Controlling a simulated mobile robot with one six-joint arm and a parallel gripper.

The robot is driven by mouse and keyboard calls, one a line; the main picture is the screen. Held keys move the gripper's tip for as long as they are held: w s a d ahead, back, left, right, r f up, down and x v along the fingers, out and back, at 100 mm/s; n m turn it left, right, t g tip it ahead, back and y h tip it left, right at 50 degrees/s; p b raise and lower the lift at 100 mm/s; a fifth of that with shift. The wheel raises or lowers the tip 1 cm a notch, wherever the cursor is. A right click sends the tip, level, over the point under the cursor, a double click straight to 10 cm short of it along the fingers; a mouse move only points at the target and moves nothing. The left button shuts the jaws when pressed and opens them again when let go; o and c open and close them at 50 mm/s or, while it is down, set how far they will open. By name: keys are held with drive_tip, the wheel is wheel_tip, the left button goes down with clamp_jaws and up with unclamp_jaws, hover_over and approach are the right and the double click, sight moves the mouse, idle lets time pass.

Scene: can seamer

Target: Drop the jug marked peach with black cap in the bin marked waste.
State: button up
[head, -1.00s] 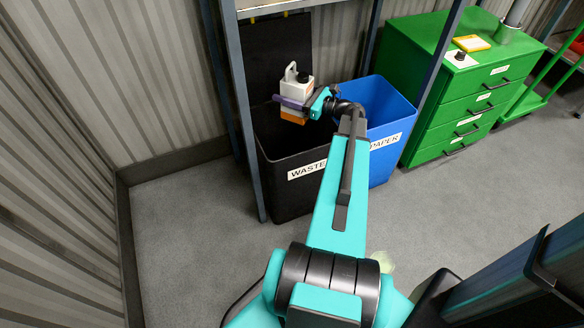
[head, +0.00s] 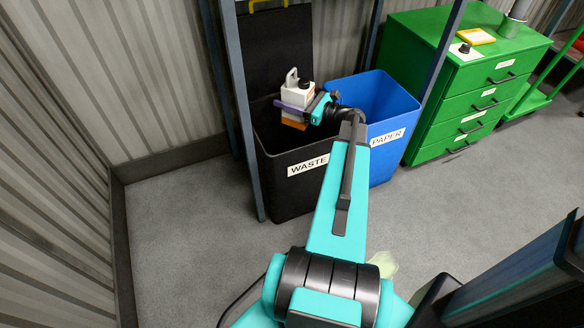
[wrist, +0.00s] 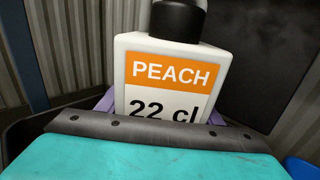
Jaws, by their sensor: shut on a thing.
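The white jug (head: 293,95) has an orange label and a black cap, and is held upright over the bin marked WASTE. In the wrist view the jug (wrist: 168,60) reads PEACH and 22 cl under its black cap (wrist: 177,18). My gripper (head: 294,106) is shut around the jug, with purple fingers at its sides. The black waste bin (head: 291,192) stands open below; the jug's lower part is at about the level of the bin's rim.
A blue bin marked PAPER (head: 408,113) stands right beside the waste bin. Blue-grey frame posts (head: 233,100) rise around the bins. A green drawer cabinet (head: 440,85) is at the right. Grey floor at the left is clear.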

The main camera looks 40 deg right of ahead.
drive_tip(key=shift+f, duration=0.15)
drive_tip(key=o, duration=1.4)
drive_tip(key=shift+s, duration=0.1)
drive_tip(key=p+v, duration=0.2)
drive_tip(key=v, duration=1.1)
drive_tip(key=shift+s+d+p, duration=0.15)
drive_tip(key=shift+s+p, duration=0.15)
drive_tip(key=shift+s, duration=0.05)
